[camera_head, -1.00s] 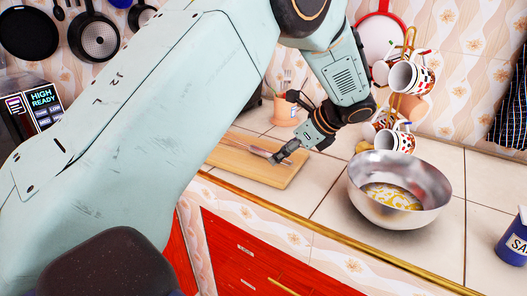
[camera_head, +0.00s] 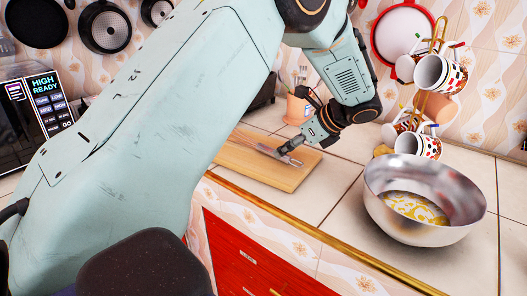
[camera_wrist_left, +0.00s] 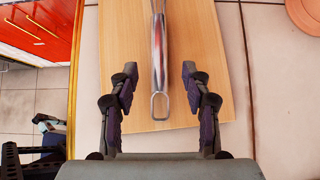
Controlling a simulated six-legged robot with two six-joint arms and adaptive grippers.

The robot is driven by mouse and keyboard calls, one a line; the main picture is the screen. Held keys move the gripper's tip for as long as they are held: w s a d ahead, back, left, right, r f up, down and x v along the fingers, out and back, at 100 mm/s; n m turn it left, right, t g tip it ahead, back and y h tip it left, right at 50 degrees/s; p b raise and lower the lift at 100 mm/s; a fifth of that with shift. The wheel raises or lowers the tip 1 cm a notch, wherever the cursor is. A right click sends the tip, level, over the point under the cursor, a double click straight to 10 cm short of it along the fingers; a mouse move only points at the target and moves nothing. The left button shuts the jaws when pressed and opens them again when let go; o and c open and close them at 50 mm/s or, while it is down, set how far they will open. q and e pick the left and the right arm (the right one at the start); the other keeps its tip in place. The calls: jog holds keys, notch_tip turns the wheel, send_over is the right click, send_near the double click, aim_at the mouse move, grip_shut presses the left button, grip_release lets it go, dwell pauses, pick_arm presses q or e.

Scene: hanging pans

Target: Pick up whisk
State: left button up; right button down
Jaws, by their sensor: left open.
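The whisk (camera_wrist_left: 158,40) lies on a wooden cutting board (camera_wrist_left: 205,60). In the left wrist view its metal handle runs lengthwise and ends in a loop; its far end leaves the top of the picture. My left gripper (camera_wrist_left: 160,78) is open, with one finger on each side of the handle and a gap on both sides. In the head view the left gripper (camera_head: 283,150) is over the board (camera_head: 262,170), and part of the whisk (camera_head: 277,154) shows beside it. My right gripper is not in view.
A metal bowl (camera_head: 425,200) with yellowish contents stands right of the board. Mugs (camera_head: 432,72) hang on a stand behind it. A terracotta pot (camera_head: 298,108) stands behind the gripper. Pans (camera_head: 104,27) hang on the wall.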

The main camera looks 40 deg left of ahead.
pick_arm(q)
jog(key=shift+b+x, duration=0.3)
jog(key=shift+x, duration=0.75)
jog(key=shift+s+a+f, duration=0.2)
jog(key=shift+a+f, duration=0.15)
jog(key=shift+a, duration=0.1)
jog(key=shift+w+d, duration=0.2)
jog(key=shift+d, duration=0.05)
jog(key=shift+c, duration=1.4)
jog(key=shift+s+a, duration=0.15)
jog(key=shift+a, duration=0.05)
jog(key=c, duration=0.4)
jog(key=shift+d, duration=0.15)
grip_shut()
